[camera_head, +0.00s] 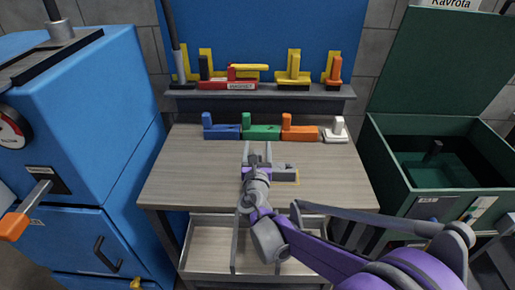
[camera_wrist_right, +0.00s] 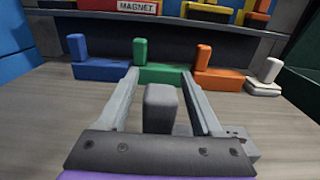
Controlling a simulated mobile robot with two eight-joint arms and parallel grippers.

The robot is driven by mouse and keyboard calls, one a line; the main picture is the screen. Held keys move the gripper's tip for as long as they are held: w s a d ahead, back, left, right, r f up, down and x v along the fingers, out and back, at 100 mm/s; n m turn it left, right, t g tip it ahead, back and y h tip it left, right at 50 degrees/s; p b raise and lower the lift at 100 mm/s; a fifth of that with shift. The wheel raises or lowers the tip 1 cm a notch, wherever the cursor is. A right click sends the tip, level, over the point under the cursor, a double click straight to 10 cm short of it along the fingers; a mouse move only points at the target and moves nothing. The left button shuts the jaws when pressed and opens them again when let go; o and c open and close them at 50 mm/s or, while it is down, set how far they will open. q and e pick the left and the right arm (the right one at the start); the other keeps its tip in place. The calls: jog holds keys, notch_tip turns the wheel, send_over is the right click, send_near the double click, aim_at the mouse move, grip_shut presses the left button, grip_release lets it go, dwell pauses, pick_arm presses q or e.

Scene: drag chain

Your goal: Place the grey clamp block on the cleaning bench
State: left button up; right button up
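The grey clamp block (camera_head: 286,175) is on the wooden bench top (camera_head: 200,175), by a thin yellow outline. Its upright post (camera_wrist_right: 161,107) stands between the fingers of my right gripper (camera_wrist_right: 160,85) in the wrist view, with a visible gap on both sides. My right gripper also shows in the head view (camera_head: 257,155), low over the bench, fingers pointing to the back. It is open around the post and hides part of the block. My left gripper is not in view. No sign marks the bench as the cleaning bench.
Blue (camera_head: 220,131), green (camera_head: 261,132), orange (camera_head: 300,132) and white (camera_head: 336,130) blocks line the bench's back. A shelf (camera_head: 320,93) above holds more coloured pieces. A blue machine (camera_head: 90,120) stands left, an open green bin (camera_head: 375,140) right. A drawer (camera_head: 208,250) is open below.

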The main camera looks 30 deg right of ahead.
jog(key=shift+r, duration=0.25)
jog(key=p+v, duration=0.1)
jog(key=v, duration=1)
jog(key=shift+s+a, duration=0.1)
jog(key=shift+s, duration=0.15)
jog(key=shift+s+a+f, duration=0.1)
jog(key=shift+s, duration=0.15)
